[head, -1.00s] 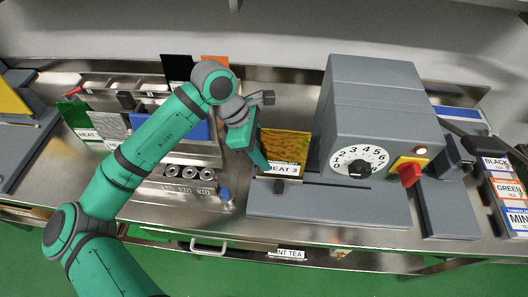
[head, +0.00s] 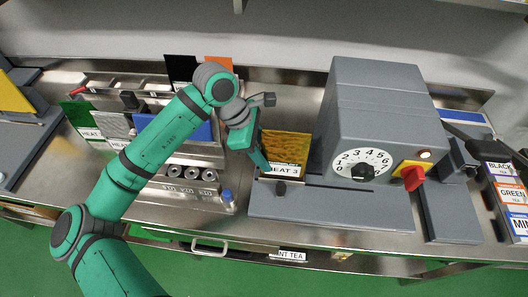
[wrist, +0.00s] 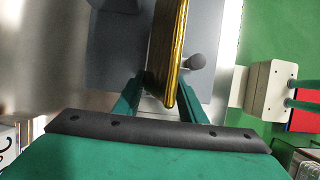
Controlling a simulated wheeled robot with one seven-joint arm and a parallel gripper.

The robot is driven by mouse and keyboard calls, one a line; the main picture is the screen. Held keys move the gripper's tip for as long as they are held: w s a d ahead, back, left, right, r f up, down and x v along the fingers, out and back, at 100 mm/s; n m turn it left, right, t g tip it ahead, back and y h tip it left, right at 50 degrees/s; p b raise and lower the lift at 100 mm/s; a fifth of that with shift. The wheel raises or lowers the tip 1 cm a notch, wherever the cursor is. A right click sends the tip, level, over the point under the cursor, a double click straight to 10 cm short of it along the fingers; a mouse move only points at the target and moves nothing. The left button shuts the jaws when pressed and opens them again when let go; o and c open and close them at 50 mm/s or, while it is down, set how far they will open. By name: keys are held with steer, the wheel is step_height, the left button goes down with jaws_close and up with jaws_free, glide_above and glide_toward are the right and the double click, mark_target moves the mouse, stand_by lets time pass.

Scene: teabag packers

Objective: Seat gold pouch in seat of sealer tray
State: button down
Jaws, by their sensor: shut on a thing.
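The gold pouch (head: 287,147) stands upright at the left end of the grey sealer base, with a HEAT 3 label (head: 285,170) at its foot. It shows nearly edge-on in the wrist view (wrist: 168,45). My gripper (head: 264,166) is shut on the gold pouch; in the wrist view its green fingers (wrist: 160,98) are on either side of the lower edge. The sealer tray (head: 330,206) is the low grey slab in front of the sealer. The pouch's foot is partly hidden, so I cannot tell whether it rests in the seat.
The grey sealer (head: 375,110) with a numbered dial (head: 362,165) and red knob (head: 413,178) stands close right of the pouch. A rack (head: 185,185) with several coloured pouches is to the left. A small dark knob (head: 281,187) is below the pouch label.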

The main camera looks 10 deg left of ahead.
steer(key=shift+d+f, duration=0.15)
steer(key=shift+f, duration=0.25)
steer(key=shift+f, duration=0.95)
steer(key=shift+f, duration=0.15)
steer(key=c, duration=1)
jaws_free()
steer(key=shift+c, duration=0.2)
steer(key=v, duration=1)
steer(key=shift+r, duration=0.35)
